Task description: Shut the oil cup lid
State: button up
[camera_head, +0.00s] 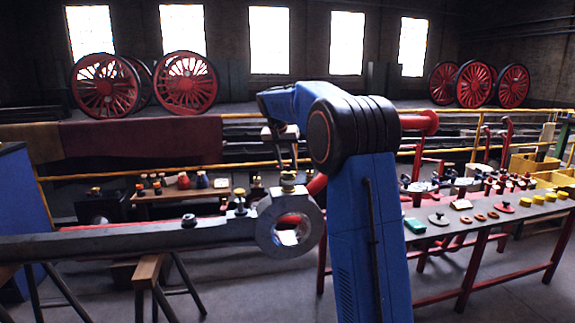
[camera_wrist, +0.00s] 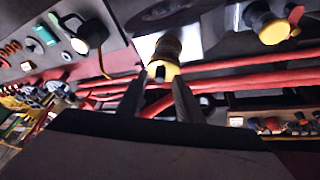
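The brass oil cup (camera_head: 288,183) stands on top of the ring-shaped end (camera_head: 263,232) of a long grey rod. My gripper (camera_head: 281,160) is just above this cup, pointing down. In the wrist view, a brass cup (camera_wrist: 164,68) with a yellow rim shows just beyond and between the two dark fingertips (camera_wrist: 160,84). The fingers are apart, and I see no clear grip on the cup. Whether the lid is up or down is too small to tell. A second brass fitting (camera_head: 240,196) stands on the rod, left of the ring.
The rod lies on trestles (camera_head: 150,272). A red-framed bench (camera_head: 440,236) with small parts stands at the right, and a low wooden board (camera_head: 180,194) with bottles behind the rod. Yellow rails (camera_head: 245,116) cross the back. Space above the rod's left part is clear.

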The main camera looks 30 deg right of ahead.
aim_at(288, 170)
jog(key=shift+w+d+f, duration=0.1)
jog(key=shift+d+f, duration=0.1)
jog(key=shift+f, duration=0.3)
grip_shut()
jog(key=shift+s+a+f+t+h, duration=0.15)
jog(key=shift+s+f+t+h, duration=0.2)
jog(key=shift+t, duration=0.35)
jog(key=shift+s+f+t+h, duration=0.25)
jog(key=shift+s+f+t, duration=0.1)
jog(key=shift+t, duration=0.35)
grip_release()
